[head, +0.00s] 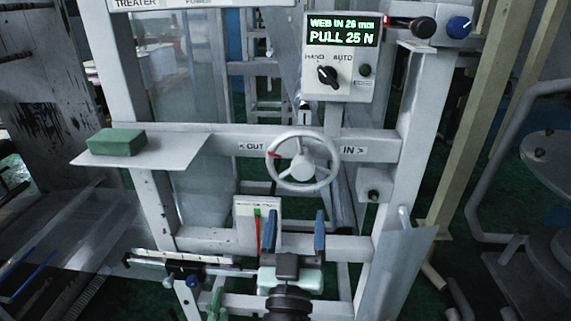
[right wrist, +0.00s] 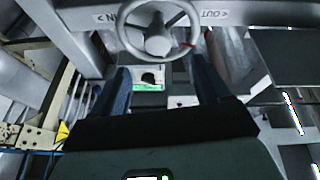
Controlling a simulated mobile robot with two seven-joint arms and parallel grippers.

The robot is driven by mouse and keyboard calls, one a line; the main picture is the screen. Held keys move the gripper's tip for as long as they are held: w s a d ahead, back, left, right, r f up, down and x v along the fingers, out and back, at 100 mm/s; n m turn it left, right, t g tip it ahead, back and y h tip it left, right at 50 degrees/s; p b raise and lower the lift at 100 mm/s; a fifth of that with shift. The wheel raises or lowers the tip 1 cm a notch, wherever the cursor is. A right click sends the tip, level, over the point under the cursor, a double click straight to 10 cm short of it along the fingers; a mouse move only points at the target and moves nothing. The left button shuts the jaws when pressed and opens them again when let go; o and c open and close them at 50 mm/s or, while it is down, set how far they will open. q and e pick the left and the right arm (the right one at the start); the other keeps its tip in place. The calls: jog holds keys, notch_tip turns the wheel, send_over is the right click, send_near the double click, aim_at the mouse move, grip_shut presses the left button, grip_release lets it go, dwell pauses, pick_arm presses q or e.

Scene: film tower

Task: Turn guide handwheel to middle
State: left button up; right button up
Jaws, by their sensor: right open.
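The guide handwheel (head: 301,168) is a light grey spoked wheel on the front cross beam, between an OUT label on its left and an IN label on its right. A red mark on its rim is at the left, towards OUT. My right gripper (head: 294,226) is open and empty below the wheel, its blue fingers pointing up and apart from it. In the right wrist view the handwheel (right wrist: 158,31) appears upside down beyond the fingers. The display (head: 341,33) reads WEB IN 26 mm, PULL 25 N. My left gripper does not show.
A green block (head: 116,142) lies on a shelf (head: 172,152) at the left. A selector knob (head: 327,76) sits above the wheel. A grey box (head: 374,184) is right of the wheel.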

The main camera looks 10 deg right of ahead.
aim_at(302, 174)
jog(key=p+x, duration=0.2)
jog(key=x, duration=1.1)
jog(key=shift+w+d+r, duration=0.1)
jog(key=shift+d, duration=0.1)
grip_shut()
